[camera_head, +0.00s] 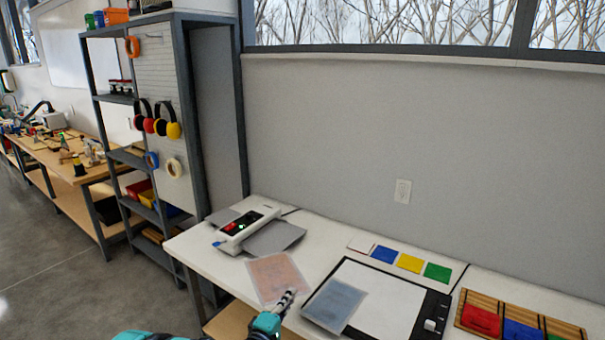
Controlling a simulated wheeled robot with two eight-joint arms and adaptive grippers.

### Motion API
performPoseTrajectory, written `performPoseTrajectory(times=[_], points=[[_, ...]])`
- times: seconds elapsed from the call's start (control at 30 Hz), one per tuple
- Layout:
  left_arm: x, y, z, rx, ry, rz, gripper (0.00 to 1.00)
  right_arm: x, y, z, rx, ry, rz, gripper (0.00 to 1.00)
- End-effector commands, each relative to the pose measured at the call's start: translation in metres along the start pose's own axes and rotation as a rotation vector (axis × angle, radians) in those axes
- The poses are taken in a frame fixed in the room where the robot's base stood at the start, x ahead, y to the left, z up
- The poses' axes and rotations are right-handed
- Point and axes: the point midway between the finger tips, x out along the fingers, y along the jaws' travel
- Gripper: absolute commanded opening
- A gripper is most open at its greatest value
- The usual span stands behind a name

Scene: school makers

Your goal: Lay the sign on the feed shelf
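A laminator (247,228) with a red and a green light stands at the back left of the white table. A flat grey shelf (277,238) sticks out on its near right side, and its visible surface is bare. A pinkish sheet (272,272), which looks like a sign in a clear pouch, lies on the table in front of this shelf. A bluish sheet (338,300) lies partly over the paper trimmer (390,298). My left gripper (288,297) is at the near right edge of the pinkish sheet; its finger gap is too small to judge. My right gripper is out of view.
White, blue (384,254), yellow (410,263) and green (438,272) cards lie along the back of the table. A wooden rack (580,328) with coloured pieces is at the right. A grey shelving unit (182,110) stands behind the table's left end.

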Motion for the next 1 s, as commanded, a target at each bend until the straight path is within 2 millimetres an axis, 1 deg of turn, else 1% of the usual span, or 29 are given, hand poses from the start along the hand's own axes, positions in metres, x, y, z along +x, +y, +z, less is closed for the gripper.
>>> performPoseTrajectory(times=[0.03, 0.1, 0.13, 0.2, 0.3, 0.33, 0.4, 0.5, 1.0], points=[[-0.013, 0.005, -0.025, 0.0, 0.076, 0.004, 0.0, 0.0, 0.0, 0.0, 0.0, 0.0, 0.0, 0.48], [-0.03, 0.01, -0.055, 0.0, 0.174, 0.01, 0.0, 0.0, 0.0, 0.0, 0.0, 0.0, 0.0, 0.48], [-0.037, 0.012, -0.067, 0.0, 0.212, 0.013, 0.0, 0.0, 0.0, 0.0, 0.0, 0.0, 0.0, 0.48], [-0.052, 0.017, -0.088, -0.002, 0.284, 0.019, 0.0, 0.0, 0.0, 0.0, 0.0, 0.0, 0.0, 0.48], [-0.068, 0.021, -0.109, -0.001, 0.357, 0.026, 0.0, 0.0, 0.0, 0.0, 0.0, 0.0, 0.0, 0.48], [-0.072, 0.021, -0.113, -0.001, 0.373, 0.028, 0.0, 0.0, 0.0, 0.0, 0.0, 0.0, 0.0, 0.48], [-0.077, 0.023, -0.119, 0.0, 0.396, 0.03, 0.0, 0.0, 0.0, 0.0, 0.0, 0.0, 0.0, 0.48], [-0.08, 0.024, -0.123, 0.001, 0.41, 0.032, 0.0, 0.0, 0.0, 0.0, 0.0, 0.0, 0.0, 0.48], [-0.079, 0.023, -0.122, 0.0, 0.407, 0.031, 0.0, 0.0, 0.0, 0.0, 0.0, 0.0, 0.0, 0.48]])
